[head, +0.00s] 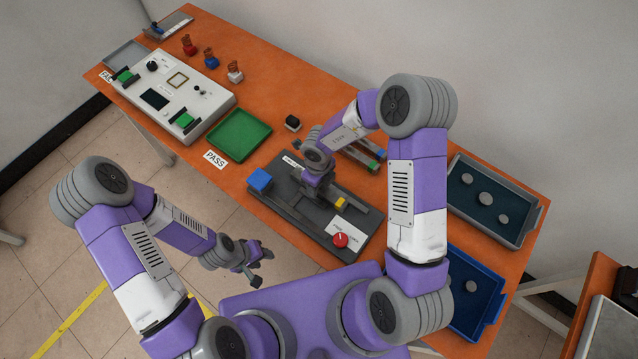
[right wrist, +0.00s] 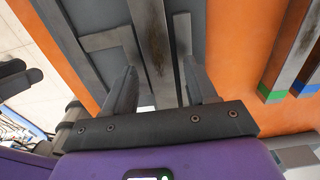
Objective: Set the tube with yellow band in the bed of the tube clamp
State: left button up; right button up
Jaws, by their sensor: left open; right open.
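The tube clamp (head: 288,201) is a dark grey board on the orange table, with a blue block (head: 260,180) at its left end and a red knob (head: 340,241) at its front right. A yellow end (head: 341,203) shows on it, just right of my right gripper (head: 318,192); it looks like the tube's band. In the right wrist view, a stained grey bar, apparently the tube (right wrist: 155,45), runs between the open fingers. Its band and how deep it sits in the bed are hidden. My left gripper (head: 252,270) is open and empty, off the table's front edge.
Tubes with green (head: 373,166) and blue (head: 379,153) ends lie behind the clamp. A green tray (head: 240,136), a white control box (head: 172,95) and a small black block (head: 292,123) stand to the left. A grey bin (head: 530,213) and a blue bin (head: 490,312) are right.

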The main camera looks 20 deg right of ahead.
notch_tip(320, 180, up, 11)
jog(key=p, duration=0.2)
jog(key=shift+p, duration=0.3)
